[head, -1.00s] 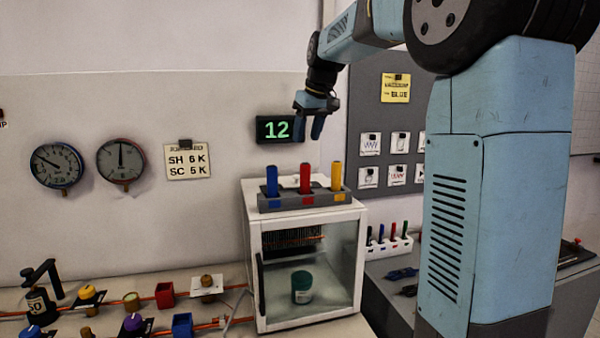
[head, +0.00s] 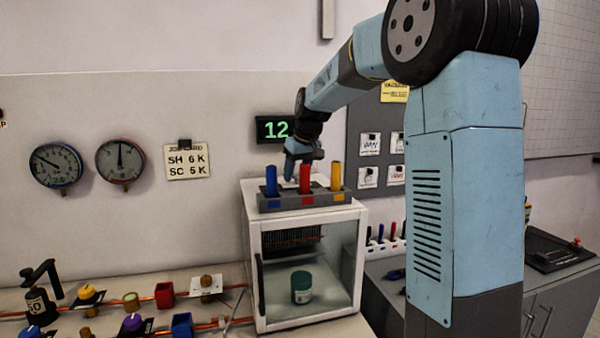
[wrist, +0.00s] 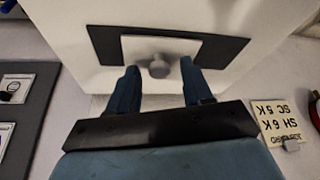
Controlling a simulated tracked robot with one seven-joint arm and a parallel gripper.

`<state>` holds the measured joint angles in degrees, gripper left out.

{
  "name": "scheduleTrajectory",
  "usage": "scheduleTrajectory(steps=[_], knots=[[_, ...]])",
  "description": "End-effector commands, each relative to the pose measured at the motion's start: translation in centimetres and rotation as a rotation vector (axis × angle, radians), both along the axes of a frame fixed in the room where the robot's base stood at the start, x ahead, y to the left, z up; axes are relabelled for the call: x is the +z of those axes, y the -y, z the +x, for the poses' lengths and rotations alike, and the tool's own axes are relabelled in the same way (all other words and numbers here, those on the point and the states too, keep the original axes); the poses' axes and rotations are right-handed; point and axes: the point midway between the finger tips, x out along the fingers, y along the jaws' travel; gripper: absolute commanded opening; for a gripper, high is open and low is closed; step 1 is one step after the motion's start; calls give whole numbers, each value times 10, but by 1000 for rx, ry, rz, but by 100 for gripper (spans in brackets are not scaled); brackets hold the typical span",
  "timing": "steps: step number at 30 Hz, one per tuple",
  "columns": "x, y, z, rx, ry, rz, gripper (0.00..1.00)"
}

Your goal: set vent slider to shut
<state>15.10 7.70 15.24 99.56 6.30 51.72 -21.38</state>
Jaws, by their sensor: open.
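The vent slider appears to be the grey round knob (wrist: 158,68) on a light plate set over a dark panel (wrist: 226,48), on top of the white cabinet. In the wrist view the knob lies between my fingertips, with a gap on each side. My gripper (wrist: 159,72) is open and points down at it. In the head view my gripper (head: 303,166) is low over the cabinet top, behind the coloured-handle rack. The knob is hidden there, and I cannot tell how far above it my fingers are. No slider marking is readable.
The rack (head: 305,199) with blue, red and yellow handles stands on the front of the cabinet (head: 250,212). A jar (head: 301,287) is inside behind glass. A lit display (head: 275,129) and grey board (head: 362,150) are close behind. Pipes and knobs lie left.

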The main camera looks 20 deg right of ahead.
Motion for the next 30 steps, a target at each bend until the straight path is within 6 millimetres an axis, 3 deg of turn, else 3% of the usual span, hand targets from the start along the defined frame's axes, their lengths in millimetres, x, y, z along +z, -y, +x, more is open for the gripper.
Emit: scheduleTrajectory(steps=[8, 23, 30], knots=[[-1, 0, 0, 0, 0, 0, 49], [-1, 1, 0, -1, 0, 0, 1], [-1, 1, 0, -1, 0, -1, 0]])
